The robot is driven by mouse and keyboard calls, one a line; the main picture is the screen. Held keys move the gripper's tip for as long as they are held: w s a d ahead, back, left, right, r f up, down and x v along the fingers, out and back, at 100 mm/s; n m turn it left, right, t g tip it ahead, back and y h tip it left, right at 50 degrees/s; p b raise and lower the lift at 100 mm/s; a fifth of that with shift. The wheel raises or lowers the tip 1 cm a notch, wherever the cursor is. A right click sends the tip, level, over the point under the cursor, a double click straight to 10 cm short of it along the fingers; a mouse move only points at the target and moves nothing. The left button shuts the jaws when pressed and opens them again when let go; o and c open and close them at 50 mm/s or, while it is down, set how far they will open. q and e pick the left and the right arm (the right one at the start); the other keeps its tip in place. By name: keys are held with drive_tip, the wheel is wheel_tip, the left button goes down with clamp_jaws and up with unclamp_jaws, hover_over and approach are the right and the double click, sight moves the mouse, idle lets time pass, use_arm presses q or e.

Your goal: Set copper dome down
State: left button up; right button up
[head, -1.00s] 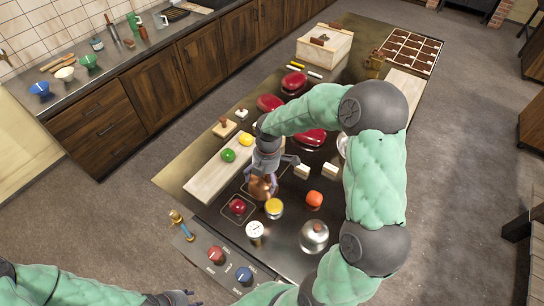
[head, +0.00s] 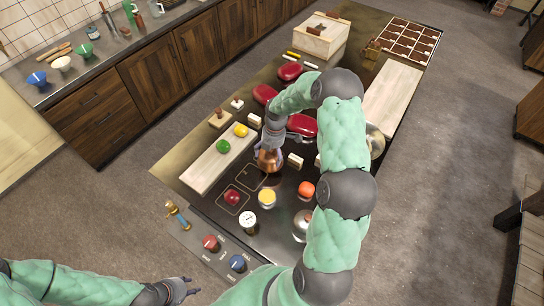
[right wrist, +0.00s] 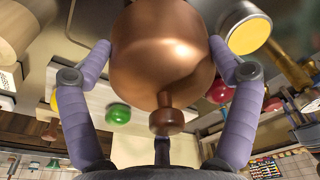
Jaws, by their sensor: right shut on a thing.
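The copper dome (head: 270,161) is between the fingers of my right gripper (head: 268,146), which is shut on it, over the dark counter. In the right wrist view the dome (right wrist: 165,55) fills the middle, its brown knob toward the camera and a purple finger on each side. Whether its rim touches the counter cannot be told. An empty outlined square (head: 252,177) lies just nearer than the dome. The outlined square beside it holds a red ball (head: 232,197). My left gripper (head: 184,289) is open and empty near the bottom edge.
A pale board (head: 205,168) with a green (head: 223,146) and a yellow ball (head: 240,130) lies left of the dome. A yellow-topped jar (head: 267,198), a white dial (head: 248,219), an orange-red ball (head: 306,189) and a pale block (head: 296,161) stand nearby. My right arm hides part of a steel dome (head: 301,225).

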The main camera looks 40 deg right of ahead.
sight(272, 153)
drive_tip(key=shift+w+d+f, duration=0.35)
drive_tip(key=shift+d+f, duration=0.15)
drive_tip(key=shift+f, duration=0.2)
drive_tip(key=shift+w+d+f, duration=0.35)
drive_tip(key=shift+d+f, duration=0.1)
drive_tip(key=shift+f, duration=0.2)
wheel_tip(272, 153, down, 3)
drive_tip(key=shift+w+d+f+p, duration=0.1)
drive_tip(key=shift+p, duration=0.35)
drive_tip(key=shift+f, duration=0.1)
drive_tip(key=o, duration=1)
drive_tip(key=shift+c, duration=0.2)
drive_tip(key=r, duration=0.8)
drive_tip(key=d+r+b, duration=0.1)
drive_tip(key=r, duration=0.3)
drive_tip(key=shift+d+r, duration=0.1)
drive_tip(key=shift+r, duration=0.05)
